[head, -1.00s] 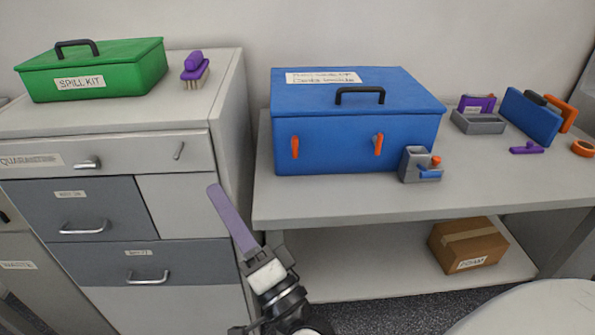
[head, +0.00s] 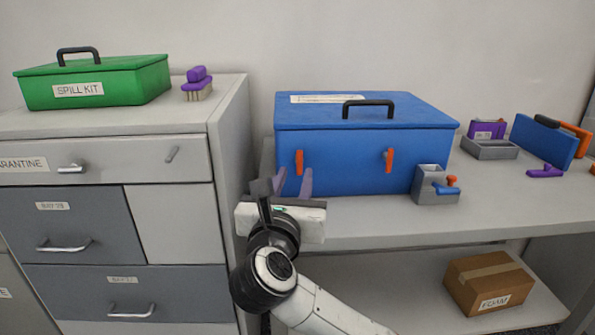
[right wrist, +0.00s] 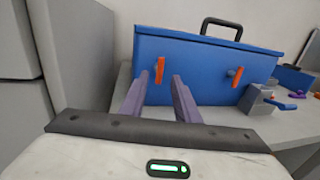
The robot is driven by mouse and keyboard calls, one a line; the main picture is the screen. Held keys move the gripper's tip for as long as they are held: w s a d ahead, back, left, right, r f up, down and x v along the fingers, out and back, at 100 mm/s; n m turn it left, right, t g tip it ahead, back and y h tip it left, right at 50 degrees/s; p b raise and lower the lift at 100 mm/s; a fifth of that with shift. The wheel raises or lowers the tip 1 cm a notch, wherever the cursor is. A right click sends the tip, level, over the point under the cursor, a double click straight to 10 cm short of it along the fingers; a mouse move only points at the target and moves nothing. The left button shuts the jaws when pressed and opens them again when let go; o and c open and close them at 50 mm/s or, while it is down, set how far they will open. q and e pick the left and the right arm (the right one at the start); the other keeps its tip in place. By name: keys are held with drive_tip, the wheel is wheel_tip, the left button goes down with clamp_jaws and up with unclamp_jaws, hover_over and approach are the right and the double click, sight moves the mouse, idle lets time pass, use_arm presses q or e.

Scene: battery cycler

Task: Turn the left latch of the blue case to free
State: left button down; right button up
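The blue case (head: 370,165) stands closed on the grey bench, with a black handle on its lid. Its left latch (head: 299,162) is an orange upright tab on the front face, and the right latch (head: 389,160) is a similar tab. My right gripper (head: 293,177) is open in front of the case, its purple fingers pointing at the left latch from slightly below. In the right wrist view the left latch (right wrist: 160,70) shows between the open fingertips (right wrist: 158,81), with nothing gripped. Whether a finger touches it, I cannot tell. My left gripper is not in view.
A grey holder (head: 430,188) with blue and orange parts stands by the case's front right corner. A drawer cabinet (head: 228,160) rises close on the left, carrying a green spill kit (head: 125,83) and a purple brush (head: 197,82). A cardboard box (head: 488,281) sits on the lower shelf.

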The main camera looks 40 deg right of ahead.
sight(299, 163)
drive_tip(key=shift+x, duration=2.3)
drive_tip(key=shift+c, duration=0.5)
clamp_jaws()
